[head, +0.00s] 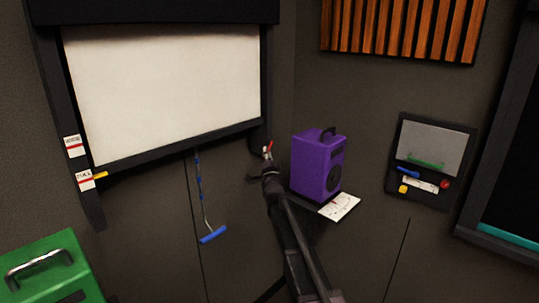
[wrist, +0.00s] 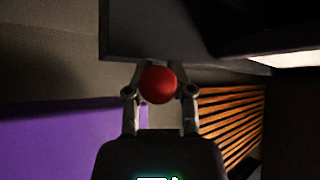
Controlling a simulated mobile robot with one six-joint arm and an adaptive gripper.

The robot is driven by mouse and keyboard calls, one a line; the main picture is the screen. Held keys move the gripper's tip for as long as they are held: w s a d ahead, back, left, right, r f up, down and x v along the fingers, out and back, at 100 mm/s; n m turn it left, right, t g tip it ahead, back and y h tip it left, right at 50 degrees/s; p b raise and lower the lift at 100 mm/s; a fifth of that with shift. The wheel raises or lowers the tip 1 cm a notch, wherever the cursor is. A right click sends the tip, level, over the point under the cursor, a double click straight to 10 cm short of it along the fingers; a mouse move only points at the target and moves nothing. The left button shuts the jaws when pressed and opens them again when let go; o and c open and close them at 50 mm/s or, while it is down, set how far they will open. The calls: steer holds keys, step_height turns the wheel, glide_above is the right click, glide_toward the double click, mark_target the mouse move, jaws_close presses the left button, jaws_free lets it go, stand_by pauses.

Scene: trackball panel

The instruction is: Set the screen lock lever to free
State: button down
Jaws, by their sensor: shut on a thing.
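My gripper (head: 267,152) is at the lower right corner of the projection screen's frame. In the wrist view its two fingers (wrist: 159,85) are shut on a round red knob (wrist: 159,86). The knob shows as a small red spot in the head view (head: 270,145); what it is fixed to is hidden or too dark to tell. A yellow lever (head: 100,175) sticks out to the right from the frame's left post, beside the lower of two white labels (head: 84,180). The upper label (head: 72,146) is above it. Their print is too small to read.
The white screen (head: 165,85) is down. A blue pull handle (head: 213,234) hangs below it. A purple speaker (head: 317,162) stands just right of my gripper, with a paper sheet (head: 340,206) beside it. A wall panel (head: 432,160) is farther right. A green case (head: 50,268) is at lower left.

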steer(key=shift+s, duration=0.1)
steer(key=c, duration=0.7)
jaws_free()
steer(key=shift+s+a+r, duration=0.1)
steer(key=shift+a, duration=0.05)
